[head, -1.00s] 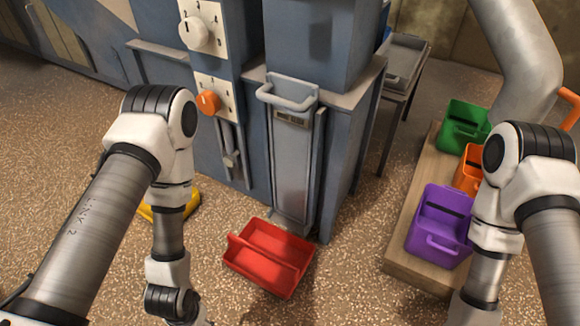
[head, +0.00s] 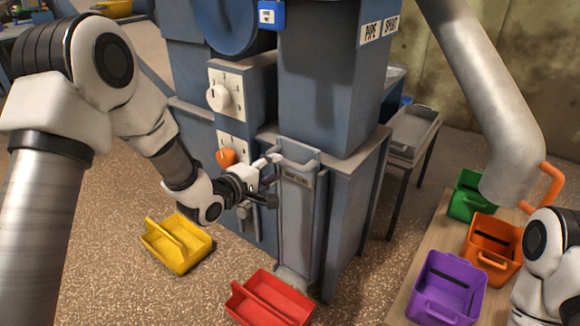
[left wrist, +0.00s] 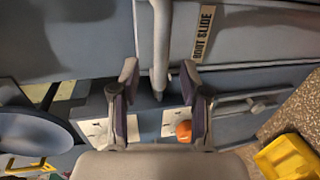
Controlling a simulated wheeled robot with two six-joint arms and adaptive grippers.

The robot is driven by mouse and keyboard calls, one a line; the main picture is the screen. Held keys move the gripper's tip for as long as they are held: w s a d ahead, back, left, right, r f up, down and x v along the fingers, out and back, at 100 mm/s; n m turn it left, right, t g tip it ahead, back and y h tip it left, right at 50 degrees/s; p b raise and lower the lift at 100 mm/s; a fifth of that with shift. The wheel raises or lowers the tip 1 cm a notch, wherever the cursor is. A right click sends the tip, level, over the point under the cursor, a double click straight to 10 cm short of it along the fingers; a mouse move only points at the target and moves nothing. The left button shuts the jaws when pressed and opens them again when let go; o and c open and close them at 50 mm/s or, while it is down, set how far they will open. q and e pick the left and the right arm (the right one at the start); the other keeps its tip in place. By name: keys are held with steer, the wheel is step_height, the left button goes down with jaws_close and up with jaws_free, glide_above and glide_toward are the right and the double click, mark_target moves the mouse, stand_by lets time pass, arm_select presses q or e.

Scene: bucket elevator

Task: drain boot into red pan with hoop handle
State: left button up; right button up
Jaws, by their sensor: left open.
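The boot slide (head: 298,225) is a grey upright panel low on the blue machine, with a pale bar handle (head: 297,166) at its top. In the left wrist view its label reads BOOT SLIDE (left wrist: 203,34). My left gripper (head: 268,181) is open beside the handle's left side. In the left wrist view the pale handle bar (left wrist: 160,45) runs down between the open fingertips (left wrist: 160,78); contact cannot be told. The red pan (head: 268,300) sits on the floor below the slide, with a bar across its top. My right gripper is out of view.
A yellow pan (head: 178,243) stands on the floor to the left. Purple (head: 447,288), orange (head: 492,248) and green (head: 468,196) bins stand on a wooden bench (head: 411,285) at right. An orange knob (head: 227,156) and white dial (head: 218,97) are left of the slide.

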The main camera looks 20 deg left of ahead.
mark_target(285, 164)
arm_select(q)
steer(key=b+x, duration=0.1)
steer(key=x, duration=0.5)
steer(key=shift+w+d+f+b, duration=0.1)
steer(key=shift+f+b, duration=0.05)
steer(key=shift+b, duration=0.25)
jaws_close()
step_height(285, 164, up, 8)
steer(key=p, duration=0.9)
jaws_free()
steer(key=shift+f, duration=0.15)
